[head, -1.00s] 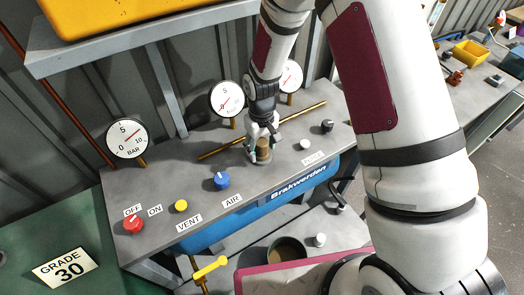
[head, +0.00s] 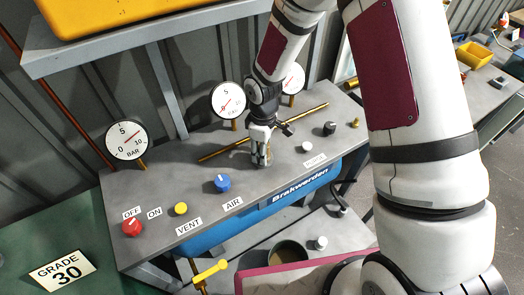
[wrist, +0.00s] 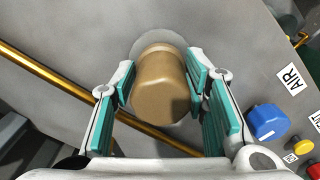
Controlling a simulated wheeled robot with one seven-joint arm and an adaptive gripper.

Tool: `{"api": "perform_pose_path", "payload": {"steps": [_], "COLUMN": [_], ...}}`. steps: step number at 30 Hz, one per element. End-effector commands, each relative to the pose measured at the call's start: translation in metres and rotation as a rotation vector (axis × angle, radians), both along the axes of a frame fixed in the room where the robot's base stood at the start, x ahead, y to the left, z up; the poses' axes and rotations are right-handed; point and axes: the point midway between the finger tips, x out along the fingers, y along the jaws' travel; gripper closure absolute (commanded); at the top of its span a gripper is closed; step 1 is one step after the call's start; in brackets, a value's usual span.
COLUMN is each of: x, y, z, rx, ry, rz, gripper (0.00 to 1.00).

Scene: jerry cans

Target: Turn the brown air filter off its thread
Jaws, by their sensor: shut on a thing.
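The brown air filter (wrist: 160,85) is a short tan cylinder standing on a pale round base on the grey bench top, in the middle of the wrist view. My gripper (head: 261,157) is shut on it, with one teal-padded finger on each side. In the head view the fingers hide most of the filter. The thread under it is not visible.
A brass pipe (wrist: 70,90) runs along the bench behind the filter. A blue knob (head: 222,183) marked AIR, a yellow knob (head: 181,208) and a red knob (head: 132,227) stand to the left. White (head: 307,147) and black (head: 329,128) knobs stand to the right.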

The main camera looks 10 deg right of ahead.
Motion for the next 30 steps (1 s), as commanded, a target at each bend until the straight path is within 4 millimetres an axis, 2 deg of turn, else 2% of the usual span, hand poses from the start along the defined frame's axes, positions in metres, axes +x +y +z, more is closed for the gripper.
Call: {"api": "perform_pose_path", "payload": {"steps": [3, 6, 11, 12, 30], "x": [0.002, 0.002, 0.0, -0.001, -0.001], "y": [-0.001, -0.001, -0.001, 0.0, 0.0], "z": [-0.003, -0.002, -0.001, -0.001, 0.009], "rx": [0.003, 0.002, 0.001, -0.001, -0.001], "ry": [0.002, 0.002, 0.001, 0.003, 0.001], "rz": [0.422, 0.762, 1.216, 1.253, 1.235], "gripper": [1.0, 1.0, 1.0, 1.0, 1.0]}}
